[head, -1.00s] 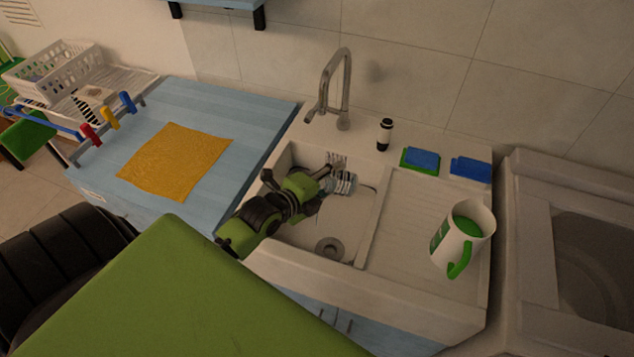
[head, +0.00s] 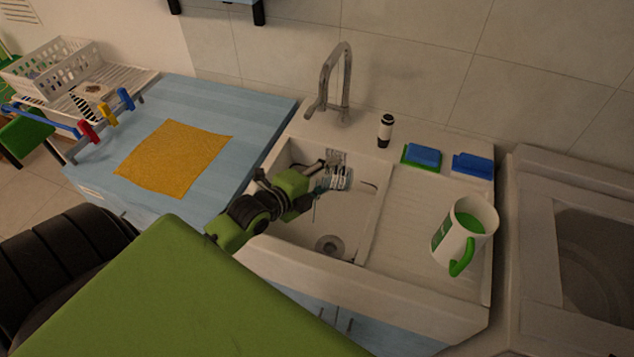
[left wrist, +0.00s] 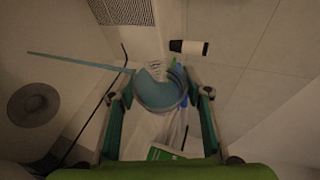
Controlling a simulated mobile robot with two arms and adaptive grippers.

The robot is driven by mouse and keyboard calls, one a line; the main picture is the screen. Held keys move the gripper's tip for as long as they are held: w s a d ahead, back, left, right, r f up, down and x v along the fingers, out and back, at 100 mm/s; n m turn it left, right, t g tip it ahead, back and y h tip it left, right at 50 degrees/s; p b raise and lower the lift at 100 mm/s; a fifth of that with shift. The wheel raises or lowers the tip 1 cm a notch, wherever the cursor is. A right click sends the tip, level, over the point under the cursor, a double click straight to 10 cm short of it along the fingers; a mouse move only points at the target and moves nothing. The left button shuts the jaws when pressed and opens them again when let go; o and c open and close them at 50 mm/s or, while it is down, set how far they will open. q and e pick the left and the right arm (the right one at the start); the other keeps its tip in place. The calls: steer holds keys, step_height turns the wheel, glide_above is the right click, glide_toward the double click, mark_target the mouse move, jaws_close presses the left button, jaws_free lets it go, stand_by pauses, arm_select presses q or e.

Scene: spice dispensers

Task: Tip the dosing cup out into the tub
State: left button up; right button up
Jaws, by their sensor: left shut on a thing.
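My left gripper (head: 325,180) is shut on a small clear dosing cup (head: 339,178) over the white sink tub (head: 345,222). In the left wrist view the cup (left wrist: 158,93) sits between the two fingers (left wrist: 160,80), with blue liquid inside. The cup is tilted. A thin blue stream (left wrist: 80,62) runs from its rim in the left wrist view, and a thin dark line drops from it into the tub in the head view. The round drain (head: 329,246) lies below and nearer. My right gripper is not in view.
A faucet (head: 341,85) stands behind the tub. A black-and-white bottle (head: 385,130) and two blue sponges (head: 424,155) (head: 473,166) are on the back ledge. A white mug (head: 463,233) with green contents stands on the drainboard. A yellow cloth (head: 174,157) lies on the blue counter.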

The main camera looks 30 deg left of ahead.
arm_select(q)
steer(key=shift+s+a+n+t+h+b, duration=0.2)
steer(key=shift+n+t+h+b, duration=0.35)
steer(key=shift+b, duration=0.8)
stand_by(0.3)
